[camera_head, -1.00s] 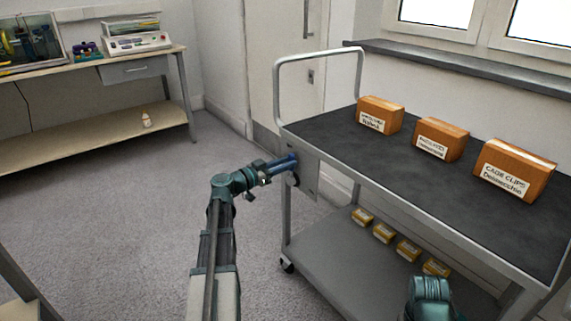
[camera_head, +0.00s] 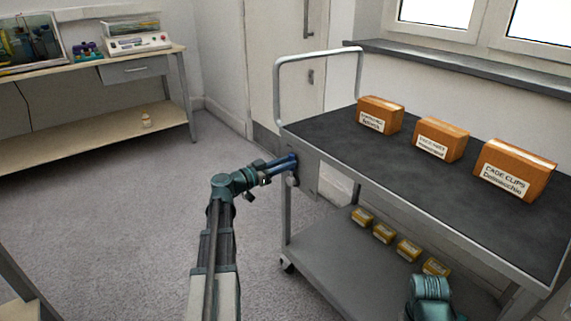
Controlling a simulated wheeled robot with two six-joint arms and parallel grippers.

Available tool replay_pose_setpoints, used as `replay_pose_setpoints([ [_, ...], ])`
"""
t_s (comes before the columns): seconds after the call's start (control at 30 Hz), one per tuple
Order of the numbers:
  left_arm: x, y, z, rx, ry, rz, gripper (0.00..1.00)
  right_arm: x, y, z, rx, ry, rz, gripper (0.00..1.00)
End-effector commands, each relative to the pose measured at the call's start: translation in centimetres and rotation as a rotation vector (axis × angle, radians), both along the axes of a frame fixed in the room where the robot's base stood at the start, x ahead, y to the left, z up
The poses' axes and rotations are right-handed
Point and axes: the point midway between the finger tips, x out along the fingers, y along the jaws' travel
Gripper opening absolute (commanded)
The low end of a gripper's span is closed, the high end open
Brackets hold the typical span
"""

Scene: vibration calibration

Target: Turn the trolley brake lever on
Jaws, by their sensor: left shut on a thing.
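The trolley (camera_head: 430,190) stands at the right, with a dark top, a lower shelf and a grey push handle. A small grey plate (camera_head: 306,175) is on its near left end, just below the top. My left gripper (camera_head: 290,161) is at this plate, with its blue fingers shut on a small part there. I take this part to be the brake lever, but the fingers hide most of it. A small round grey knob (camera_head: 292,181) shows just below the fingers. My right arm shows only at the bottom right, and its gripper is out of view.
Several orange boxes, one of them labelled cage clips (camera_head: 512,172), stand on the trolley top. Several small yellow boxes (camera_head: 383,233) lie on its lower shelf. A workbench (camera_head: 120,127) stands at the back left. The grey floor (camera_head: 120,220) between is clear.

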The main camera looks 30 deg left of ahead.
Motion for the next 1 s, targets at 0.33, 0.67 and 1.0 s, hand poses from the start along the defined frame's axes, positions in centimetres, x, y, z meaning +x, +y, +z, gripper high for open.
replay_pose_setpoints([
  [0.33,-0.1,-0.1,0.0,0.018,-0.007,0.001,0.0,0.0,0.0,0.0,0.0,0.0,0.0,0.5],
  [0.67,-0.8,-1.7,-0.3,0.195,-0.082,0.001,0.0,0.0,0.0,-0.4,0.0,0.0,-0.001,0.5],
  [1.0,-1.8,-3.9,-1.4,0.493,-0.204,0.0,0.0,0.0,0.0,-1.4,0.0,0.0,-0.003,0.5],
])
